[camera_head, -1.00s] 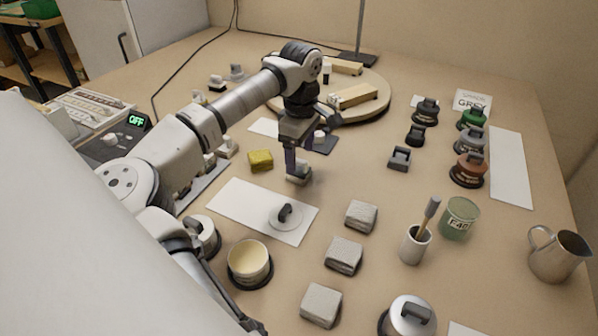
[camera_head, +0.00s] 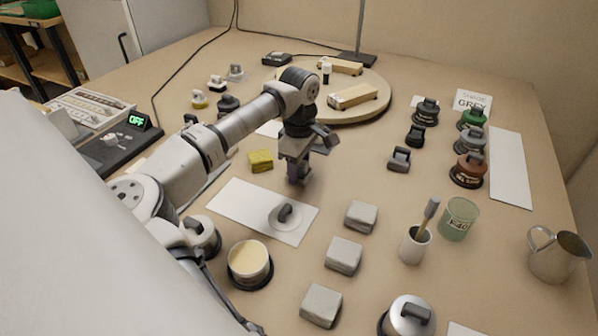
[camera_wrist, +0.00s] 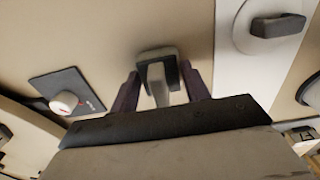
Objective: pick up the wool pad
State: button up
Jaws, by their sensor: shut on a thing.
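The wool pad (camera_wrist: 157,58), a small pad with a pale upright grip and a dark grey-green base, is between my fingers in the wrist view. My gripper (camera_wrist: 160,88) is shut on its grip. In the head view my gripper (camera_head: 298,178) points down at the bench, just behind the white sheet (camera_head: 238,206). There the fingers and wrist hide most of the pad. I cannot tell whether its base still touches the bench.
A white disc with a dark handle (camera_head: 286,215) lies on the sheet in front. A yellow block (camera_head: 260,160) is close on the left. Grey blocks (camera_head: 361,217) stand front right. A round wooden board (camera_head: 375,100) is behind.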

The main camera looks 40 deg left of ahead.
jog(key=shift+r, duration=0.1)
jog(key=shift+c, duration=0.2)
notch_tip(320, 180, up, 10)
jog(key=shift+f, duration=0.1)
jog(key=o, duration=0.3)
jog(key=shift+c, duration=1)
jog(key=shift+s, duration=0.1)
